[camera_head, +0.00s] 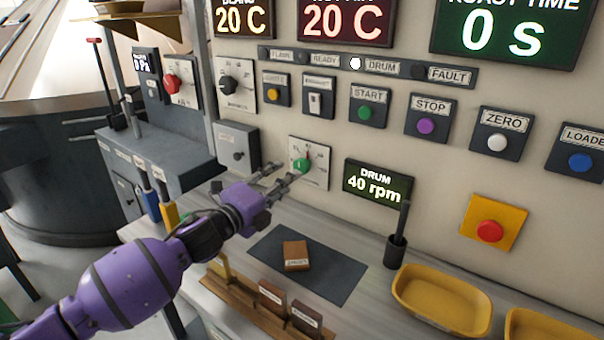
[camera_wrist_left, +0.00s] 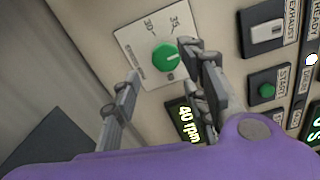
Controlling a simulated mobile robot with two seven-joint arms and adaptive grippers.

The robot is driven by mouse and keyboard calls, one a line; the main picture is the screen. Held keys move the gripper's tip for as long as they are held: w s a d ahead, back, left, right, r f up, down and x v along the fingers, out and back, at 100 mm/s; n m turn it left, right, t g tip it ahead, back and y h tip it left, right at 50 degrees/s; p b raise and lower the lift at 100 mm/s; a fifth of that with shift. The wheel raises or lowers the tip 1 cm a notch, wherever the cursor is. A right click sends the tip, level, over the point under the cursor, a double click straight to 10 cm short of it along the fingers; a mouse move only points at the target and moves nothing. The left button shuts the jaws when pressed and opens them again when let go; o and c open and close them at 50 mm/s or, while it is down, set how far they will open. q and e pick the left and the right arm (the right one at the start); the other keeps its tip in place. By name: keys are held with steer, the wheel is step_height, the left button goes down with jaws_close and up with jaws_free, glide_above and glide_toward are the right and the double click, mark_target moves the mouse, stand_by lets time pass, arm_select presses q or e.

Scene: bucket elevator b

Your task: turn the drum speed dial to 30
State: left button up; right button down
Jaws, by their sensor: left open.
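The drum speed dial is a green knob (camera_head: 302,165) on a pale scale plate (camera_head: 320,158) on the wall panel. In the left wrist view the knob (camera_wrist_left: 164,59) has a white mark, and the scale plate (camera_wrist_left: 150,33) shows 30 and 35. The drum display (camera_head: 377,183) reads 40 rpm. It also shows in the left wrist view (camera_wrist_left: 188,122). My left gripper (camera_head: 279,175) is open, its fingertips just short of the knob at its left and lower left in the head view. In the left wrist view its fingers (camera_wrist_left: 160,62) spread on either side of the knob, apparently not touching it.
Close by are a grey box (camera_head: 238,147) left of the dial and a black knob (camera_head: 229,85) above left. A brown block (camera_head: 296,255) lies on a dark mat (camera_head: 335,275) below. A black cup (camera_head: 395,250) and a yellow tray (camera_head: 440,300) stand to the right.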

mark_target(303, 165)
arm_select(q)
steer(key=x, duration=0.6)
steer(key=shift+w+d, duration=0.2)
steer(key=shift+d, duration=0.05)
arm_select(e)
steer(key=shift+s+f, duration=0.2)
steer(key=shift+s, duration=0.25)
steer(key=shift+s+f, duration=0.2)
steer(key=shift+s, duration=0.25)
arm_select(q)
steer(key=c, duration=1)
arm_select(e)
steer(key=shift+w+d+r, duration=0.1)
steer(key=shift+w+r, duration=0.05)
